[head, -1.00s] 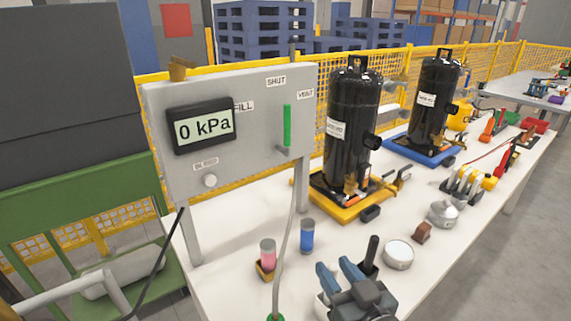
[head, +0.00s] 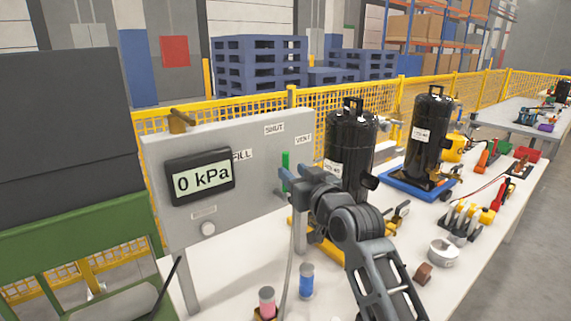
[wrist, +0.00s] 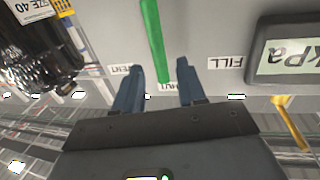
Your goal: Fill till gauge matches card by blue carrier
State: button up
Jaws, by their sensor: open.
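The gauge (head: 202,177) on the grey panel (head: 262,205) reads 0 kPa. The green lever (head: 285,158) stands upright, its end toward the SHUT label, with FILL to its left and VENT to its right. My gripper (head: 284,180) is at the panel front by the lever. In the wrist view, which is upside down, my gripper (wrist: 160,65) is open, its blue fingers on either side of the lever (wrist: 153,35), with gaps showing. The blue carrier (head: 402,186) holds a black compressor (head: 429,135). I cannot make out a card with a readable value beside it.
A second black compressor (head: 350,140) on a yellow carrier (head: 325,250) stands right of the panel, partly behind my arm.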

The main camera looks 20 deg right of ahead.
aim_at(287, 167)
jog(key=shift+w+a+p, duration=0.15)
jog(key=shift+w+p, duration=0.05)
jog(key=shift+w, duration=1.05)
jog(key=shift+w+a+p, duration=0.15)
jog(key=shift+w+p, duration=0.05)
jog(key=shift+w, duration=1.05)
jog(key=shift+c, duration=0.2)
grip_shut()
